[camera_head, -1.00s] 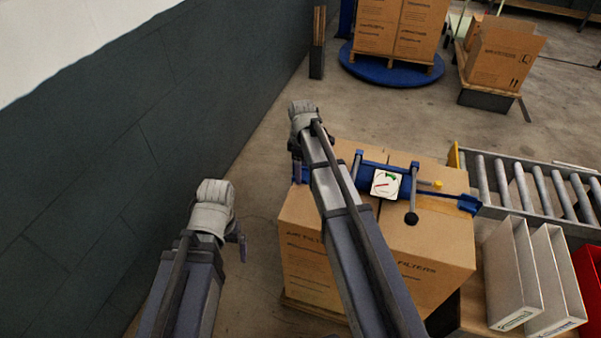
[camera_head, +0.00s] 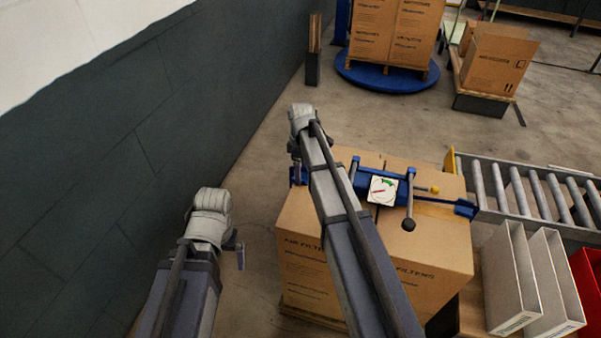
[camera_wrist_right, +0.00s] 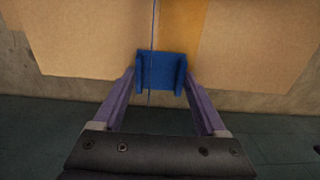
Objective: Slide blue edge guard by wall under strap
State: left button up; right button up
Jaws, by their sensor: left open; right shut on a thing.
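The blue edge guard by the wall (camera_wrist_right: 160,72) is at the carton's wall-side edge in the right wrist view. My right gripper (camera_wrist_right: 160,88) is shut on it, with one finger at each side. A thin dark blue strap (camera_wrist_right: 153,28) runs down the picture and crosses in front of the guard; I cannot tell how far the guard is under it. In the head view my right gripper (camera_head: 297,172) is at the left edge of the carton (camera_head: 420,245), and the guard is mostly hidden there. My left gripper (camera_head: 240,250) is open and empty, beside the wall.
A blue strap tool with a dial (camera_head: 383,190) lies on the carton. Another blue guard (camera_head: 465,208) is at its right edge. A roller conveyor (camera_head: 525,190) and white binders (camera_head: 530,280) stand at right. The dark wall (camera_head: 130,140) is close at left.

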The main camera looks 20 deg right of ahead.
jog(key=shift+w+d, duration=0.35)
jog(key=shift+w, duration=0.15)
jog(key=o, duration=1.3)
notch_tip(320, 180, up, 8)
jog(key=p, duration=0.7)
jog(key=shift+p, duration=0.4)
jog(key=shift+f, duration=0.3)
